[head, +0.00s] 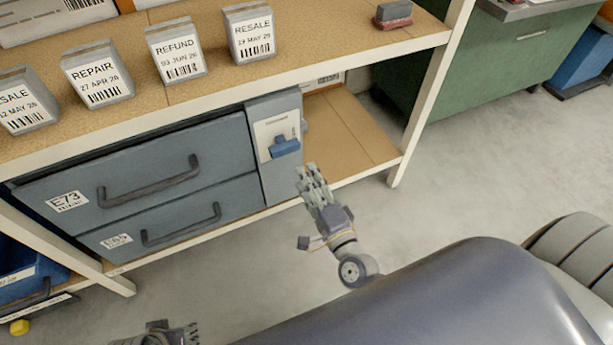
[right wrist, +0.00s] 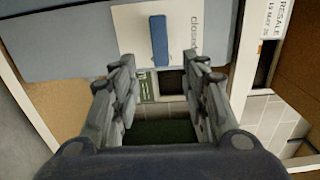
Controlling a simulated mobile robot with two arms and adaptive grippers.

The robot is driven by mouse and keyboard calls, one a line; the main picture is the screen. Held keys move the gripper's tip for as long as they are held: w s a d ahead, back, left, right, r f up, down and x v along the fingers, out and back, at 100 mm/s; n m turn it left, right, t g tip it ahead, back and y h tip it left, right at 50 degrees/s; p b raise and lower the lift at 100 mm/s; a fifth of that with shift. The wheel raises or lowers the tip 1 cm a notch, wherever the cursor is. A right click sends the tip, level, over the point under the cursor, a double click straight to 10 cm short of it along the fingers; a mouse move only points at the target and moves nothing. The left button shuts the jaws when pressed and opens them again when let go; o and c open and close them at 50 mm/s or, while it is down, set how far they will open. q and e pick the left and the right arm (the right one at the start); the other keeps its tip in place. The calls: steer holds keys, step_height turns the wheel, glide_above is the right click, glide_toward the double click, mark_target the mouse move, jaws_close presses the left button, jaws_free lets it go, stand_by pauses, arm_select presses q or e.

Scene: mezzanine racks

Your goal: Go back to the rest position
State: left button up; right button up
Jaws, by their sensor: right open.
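My right gripper (head: 312,180) is in front of the shelf unit, just below and right of the blue lever (head: 285,147) on the grey box's pale panel. In the right wrist view the right gripper (right wrist: 162,68) has its fingers apart with nothing between them. The blue lever (right wrist: 160,40) shows beyond the fingertips, on a white plate (right wrist: 130,32) with the word "closed". My left gripper (head: 172,333) is only partly in view at the bottom edge; its jaws cannot be made out.
Two closed blue-grey drawers (head: 150,175) with dark handles sit under the shelf top. Labelled boxes (head: 176,50) and a red-grey block (head: 393,14) stand on the top (head: 330,40). A white post (head: 425,100) rises right of the lever. Floor (head: 480,180) to the right is clear.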

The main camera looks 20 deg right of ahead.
stand_by(0.4)
